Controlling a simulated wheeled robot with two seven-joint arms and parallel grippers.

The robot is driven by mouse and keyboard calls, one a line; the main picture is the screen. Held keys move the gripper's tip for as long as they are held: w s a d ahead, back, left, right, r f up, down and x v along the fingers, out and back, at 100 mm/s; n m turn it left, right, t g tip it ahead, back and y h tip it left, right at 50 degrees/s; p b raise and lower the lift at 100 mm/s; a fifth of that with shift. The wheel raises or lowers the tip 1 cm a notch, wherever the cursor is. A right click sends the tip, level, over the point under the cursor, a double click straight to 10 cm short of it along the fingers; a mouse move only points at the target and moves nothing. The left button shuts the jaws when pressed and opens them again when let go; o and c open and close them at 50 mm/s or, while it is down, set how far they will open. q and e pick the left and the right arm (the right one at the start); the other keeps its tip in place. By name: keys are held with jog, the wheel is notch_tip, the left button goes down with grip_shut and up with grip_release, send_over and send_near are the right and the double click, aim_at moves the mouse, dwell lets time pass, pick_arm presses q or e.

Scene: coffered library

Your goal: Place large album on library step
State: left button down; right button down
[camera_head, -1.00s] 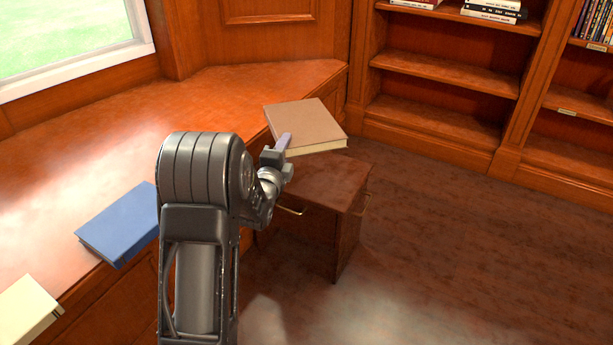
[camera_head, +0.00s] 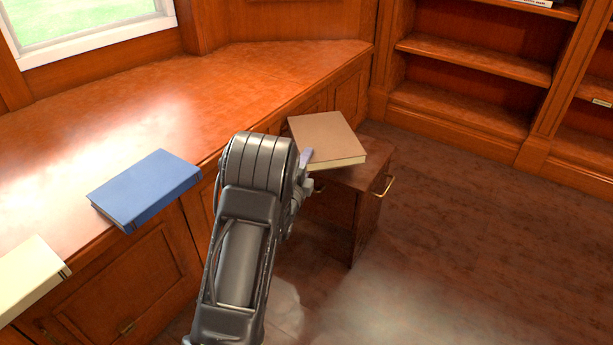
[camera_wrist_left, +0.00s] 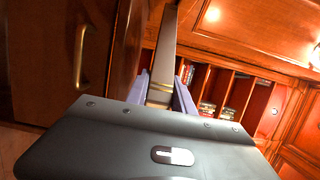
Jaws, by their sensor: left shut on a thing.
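The large brown album (camera_head: 325,136) is held flat by my left gripper (camera_head: 307,160), which is shut on its near left edge. In the head view the album overlaps the top of the wooden library step (camera_head: 369,160); I cannot tell whether it touches it. In the left wrist view the gripper's fingers (camera_wrist_left: 160,92) close on the album's edge (camera_wrist_left: 162,60), with the step's side and brass handle (camera_wrist_left: 80,55) at the left. My right gripper is not in view.
A blue book (camera_head: 146,187) and a cream book (camera_head: 30,278) lie on the window bench (camera_head: 150,125) at the left. Bookshelves (camera_head: 475,65) stand at the back right. The floor (camera_head: 470,240) right of the step is clear.

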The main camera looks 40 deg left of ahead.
pick_arm(q)
jog(key=shift+r, duration=0.15)
notch_tip(320, 180, down, 4)
jog(key=shift+f+b, duration=0.15)
jog(key=shift+b, duration=0.9)
jog(key=c, duration=1.5)
grip_release()
jog(key=shift+f, duration=0.35)
jog(key=o, duration=0.4)
jog(key=shift+r, duration=0.15)
